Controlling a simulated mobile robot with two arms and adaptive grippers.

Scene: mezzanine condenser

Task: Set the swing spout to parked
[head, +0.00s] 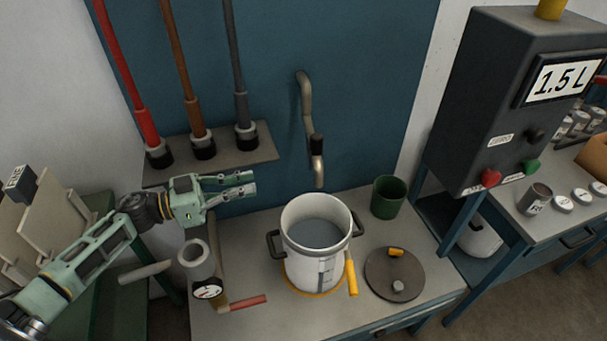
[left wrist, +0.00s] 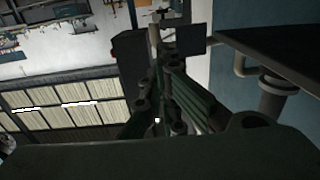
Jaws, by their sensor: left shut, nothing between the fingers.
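In the left wrist view the gripper's dark fingers (left wrist: 172,55) fill the middle, and I cannot identify the spout there for sure. My right gripper is not in view.
A shelf (head: 225,155) with red, brown and grey hose fittings is behind my left gripper. A gauge (head: 207,289) on a pipe stands below it. A green cup (head: 388,196) and round lid (head: 394,274) are right of the pot. A control box (head: 500,110) reads 1.5 L.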

